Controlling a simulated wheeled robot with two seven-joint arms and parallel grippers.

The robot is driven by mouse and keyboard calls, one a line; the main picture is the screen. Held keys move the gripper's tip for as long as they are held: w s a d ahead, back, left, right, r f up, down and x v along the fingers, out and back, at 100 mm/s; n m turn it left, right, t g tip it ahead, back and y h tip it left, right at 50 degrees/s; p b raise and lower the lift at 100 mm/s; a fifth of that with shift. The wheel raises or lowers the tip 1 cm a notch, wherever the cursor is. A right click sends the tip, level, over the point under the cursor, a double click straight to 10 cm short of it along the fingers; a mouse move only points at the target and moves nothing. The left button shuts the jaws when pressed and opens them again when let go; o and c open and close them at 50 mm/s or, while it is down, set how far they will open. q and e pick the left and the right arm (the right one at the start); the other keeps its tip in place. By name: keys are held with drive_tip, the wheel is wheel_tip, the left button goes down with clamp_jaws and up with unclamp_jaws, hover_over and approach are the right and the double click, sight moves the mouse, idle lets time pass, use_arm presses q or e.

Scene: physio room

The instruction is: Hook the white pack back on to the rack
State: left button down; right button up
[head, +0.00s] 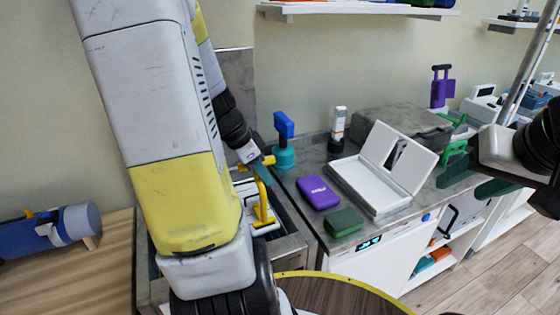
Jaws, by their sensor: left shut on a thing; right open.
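My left gripper (262,168) reaches down over an open tank (292,243) and its teal fingers are shut at the top of a yellow handle or hook (264,205). A white piece that looks like the white pack (243,187) shows beside the yellow part, mostly hidden behind my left arm. I cannot tell whether it hangs on the rack or only from my fingers. The rack itself is not clearly visible inside the tank. My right gripper (468,180) is open and empty at the right, in front of the counter.
On the counter stand a blue-and-teal device (284,140), a purple case (318,193), a green case (343,222), an open white box (372,190) and a white-and-black handheld device (338,128). A blue roll (50,226) lies on the wooden surface at left. A round wooden top (340,298) is close in front.

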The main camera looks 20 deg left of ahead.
use_arm(q)
drive_tip(key=shift+s+d, duration=0.75)
drive_tip(key=shift+d, duration=0.05)
wheel_tip(320, 180, up, 11)
idle(1.2)
